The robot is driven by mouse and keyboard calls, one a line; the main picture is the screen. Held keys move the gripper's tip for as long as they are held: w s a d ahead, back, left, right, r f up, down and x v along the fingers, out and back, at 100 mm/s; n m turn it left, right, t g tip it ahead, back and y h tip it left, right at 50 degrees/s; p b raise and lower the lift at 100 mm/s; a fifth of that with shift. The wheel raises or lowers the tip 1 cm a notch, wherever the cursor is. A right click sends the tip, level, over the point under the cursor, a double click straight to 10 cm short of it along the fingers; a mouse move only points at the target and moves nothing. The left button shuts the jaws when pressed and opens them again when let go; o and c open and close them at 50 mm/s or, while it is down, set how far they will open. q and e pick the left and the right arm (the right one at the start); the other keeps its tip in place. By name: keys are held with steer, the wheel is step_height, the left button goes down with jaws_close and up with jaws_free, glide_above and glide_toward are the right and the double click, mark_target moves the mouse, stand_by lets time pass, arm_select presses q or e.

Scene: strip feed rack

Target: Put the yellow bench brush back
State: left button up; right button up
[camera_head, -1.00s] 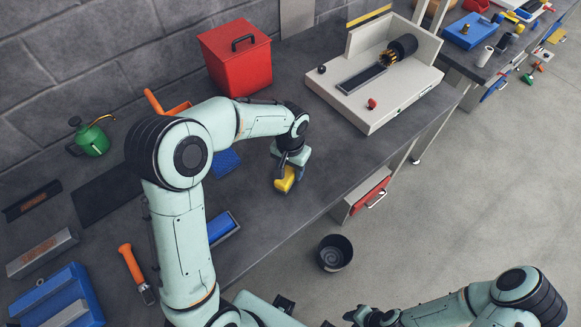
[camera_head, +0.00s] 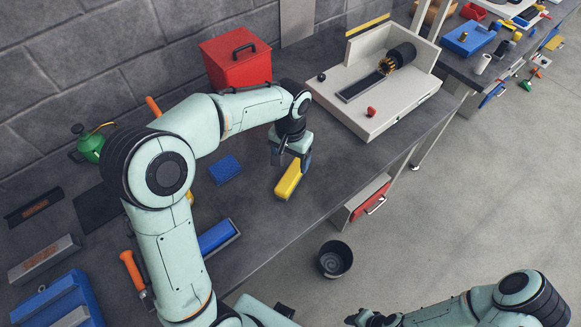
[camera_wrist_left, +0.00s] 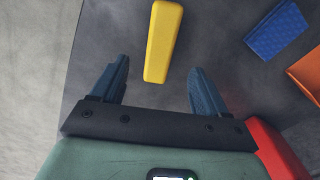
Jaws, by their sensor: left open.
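The yellow bench brush (camera_head: 288,181) lies on the dark workbench (camera_head: 262,222) near its front edge; its bristles are not clearly visible. It also shows in the left wrist view (camera_wrist_left: 162,42), beyond the fingertips. My left gripper (camera_head: 291,160) is just behind and above the brush in the head view. In the left wrist view its fingers (camera_wrist_left: 160,68) are spread wide with nothing between them, and the brush is apart from them. My right gripper (camera_head: 366,318) is at the bottom edge of the head view, over the floor side; its fingers are too small and cut off to judge.
A blue block (camera_head: 225,169) and a blue tray (camera_head: 217,238) lie left of the brush. A red box (camera_head: 237,62) stands behind my left arm. A white machine (camera_head: 375,100) is to the right.

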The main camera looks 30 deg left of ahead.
arm_select(q)
step_height(320, 180, up, 3)
steer(key=shift+r, duration=0.15)
stand_by(0.6)
